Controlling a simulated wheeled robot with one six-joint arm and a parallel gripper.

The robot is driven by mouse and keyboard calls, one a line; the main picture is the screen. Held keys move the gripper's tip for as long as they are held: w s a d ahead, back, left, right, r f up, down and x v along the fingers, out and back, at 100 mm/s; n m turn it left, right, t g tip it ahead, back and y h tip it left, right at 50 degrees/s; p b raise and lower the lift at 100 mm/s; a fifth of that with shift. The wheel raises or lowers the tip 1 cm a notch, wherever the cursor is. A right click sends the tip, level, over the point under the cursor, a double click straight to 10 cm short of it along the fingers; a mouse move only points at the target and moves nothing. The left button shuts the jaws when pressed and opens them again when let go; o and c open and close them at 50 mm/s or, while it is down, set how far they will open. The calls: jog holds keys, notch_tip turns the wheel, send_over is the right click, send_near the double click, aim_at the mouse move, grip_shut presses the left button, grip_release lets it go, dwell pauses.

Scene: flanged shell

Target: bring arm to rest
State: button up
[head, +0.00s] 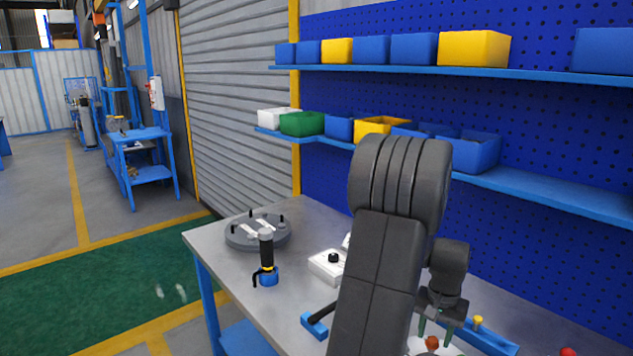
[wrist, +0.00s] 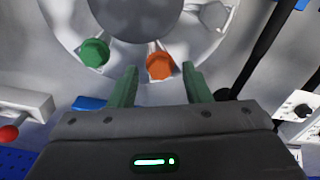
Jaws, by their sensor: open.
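My gripper (head: 435,331) is low over the right part of the bench, partly hidden behind my own arm in the head view. In the wrist view, my gripper (wrist: 160,68) has its two green fingers apart, with nothing held between them. An orange knob (wrist: 160,66) shows just beyond the fingertips, on a pale round flanged part (wrist: 70,22). A green knob (wrist: 94,52) stands on the same flange to the left. The orange knob (head: 432,342) also shows below the fingers in the head view. The gap between fingers and knob is hard to judge.
On the grey bench (head: 225,255) stand a round grey fixture (head: 257,233), a black-handled tool (head: 267,255) and a white box (head: 327,265). A blue bar (head: 490,342) lies right of my gripper. Shelves with bins (head: 474,48) line the blue pegboard behind.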

jog(key=n+p, duration=0.1)
jog(key=n, duration=0.5)
jog(key=shift+r+n, duration=0.3)
jog(key=shift+r, duration=0.2)
jog(key=shift+a, duration=0.1)
